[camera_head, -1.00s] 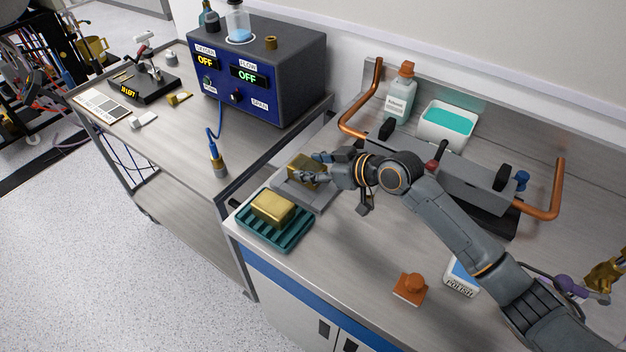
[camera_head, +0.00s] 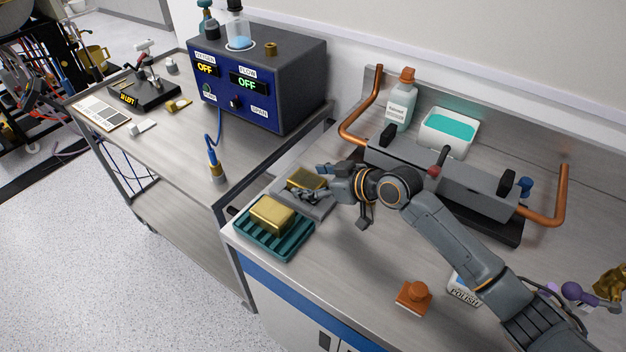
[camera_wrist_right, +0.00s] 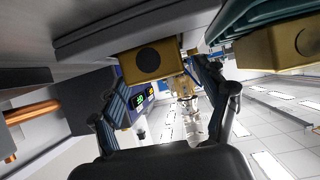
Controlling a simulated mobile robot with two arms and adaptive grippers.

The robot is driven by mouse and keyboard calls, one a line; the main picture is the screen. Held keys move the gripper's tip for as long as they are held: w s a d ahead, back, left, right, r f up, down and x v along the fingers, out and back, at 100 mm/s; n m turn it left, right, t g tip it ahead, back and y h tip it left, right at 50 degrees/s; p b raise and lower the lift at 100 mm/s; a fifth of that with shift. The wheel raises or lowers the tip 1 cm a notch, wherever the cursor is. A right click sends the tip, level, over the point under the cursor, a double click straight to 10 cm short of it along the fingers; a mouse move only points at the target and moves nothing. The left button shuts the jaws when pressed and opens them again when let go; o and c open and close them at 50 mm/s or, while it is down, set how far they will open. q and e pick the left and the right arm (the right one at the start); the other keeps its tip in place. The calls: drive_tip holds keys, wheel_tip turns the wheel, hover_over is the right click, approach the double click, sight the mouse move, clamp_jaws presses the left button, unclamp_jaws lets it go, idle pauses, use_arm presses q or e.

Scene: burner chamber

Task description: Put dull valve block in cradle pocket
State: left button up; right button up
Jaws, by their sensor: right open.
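A dark, dull brass valve block (camera_head: 306,178) sits at the grey cradle (camera_head: 318,211), its upper face showing. In the right wrist view the block (camera_wrist_right: 150,62) is between the fingers, against the grey cradle plate (camera_wrist_right: 110,35). My right gripper (camera_head: 318,183) is open, its fingers on either side of the block; whether they touch it I cannot tell. How deep the block sits in the pocket is partly hidden by the fingers. A second, brighter brass block (camera_head: 271,214) lies on the teal slotted tray (camera_head: 268,243) beside the cradle. My left gripper is not in view.
Behind my right arm stand a grey fixture (camera_head: 420,165) with copper pipes, a bottle (camera_head: 400,105) and a white tub (camera_head: 447,130). An orange-handled stamp (camera_head: 413,298) and a polish box (camera_head: 463,290) lie near the front. A blue control box (camera_head: 262,80) stands on the left cart.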

drive_tip(key=shift+d+r, duration=0.15)
drive_tip(key=shift+r, duration=0.2)
drive_tip(key=p+v, duration=0.6)
drive_tip(key=v, duration=0.5)
drive_tip(key=shift+s+d, duration=0.25)
